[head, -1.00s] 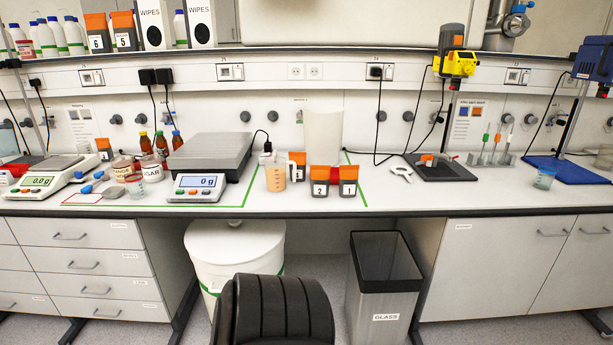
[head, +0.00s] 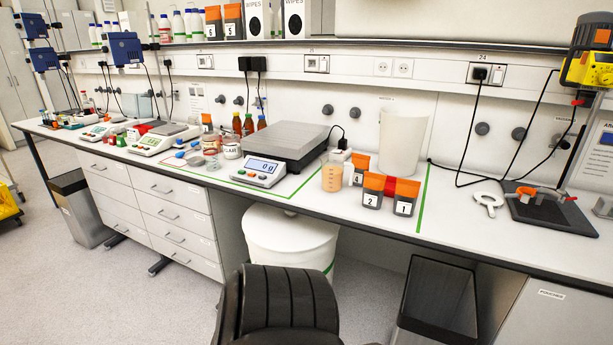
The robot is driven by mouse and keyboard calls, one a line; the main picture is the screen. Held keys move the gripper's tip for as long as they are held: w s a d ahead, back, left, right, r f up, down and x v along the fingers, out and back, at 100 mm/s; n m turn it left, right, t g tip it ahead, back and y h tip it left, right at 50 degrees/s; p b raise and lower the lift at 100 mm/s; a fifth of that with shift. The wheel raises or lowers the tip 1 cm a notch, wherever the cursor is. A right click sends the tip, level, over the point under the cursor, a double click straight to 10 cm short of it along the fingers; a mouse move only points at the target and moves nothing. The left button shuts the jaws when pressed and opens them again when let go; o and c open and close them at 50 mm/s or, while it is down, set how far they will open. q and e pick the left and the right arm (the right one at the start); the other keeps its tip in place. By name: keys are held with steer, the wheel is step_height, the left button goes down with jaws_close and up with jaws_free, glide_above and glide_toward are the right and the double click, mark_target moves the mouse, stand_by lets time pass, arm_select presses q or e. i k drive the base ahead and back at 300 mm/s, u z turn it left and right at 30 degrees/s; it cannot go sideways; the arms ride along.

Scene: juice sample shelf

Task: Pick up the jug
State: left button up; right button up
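A tall white jug-like vessel (head: 403,140) stands upright at the back of the bench, behind several orange-topped pouches; I cannot make out a handle on it. A smaller clear beaker with orange liquid (head: 332,176) stands in front of it to the left, beside the pouches. Neither of my grippers is in the head view.
A large scale (head: 287,146) stands left of the beaker. Green tape (head: 424,200) marks the bench right of the pouches. A white ring-shaped item (head: 489,200) and a dark mat (head: 550,208) lie further right. A white bin (head: 291,245) stands under the bench.

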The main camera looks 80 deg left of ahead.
mark_target(332, 166)
steer(key=u, duration=0.55)
steer(key=i, duration=0.55)
steer(key=u, duration=0.95)
steer(key=i, duration=0.35)
steer(key=u, duration=0.25)
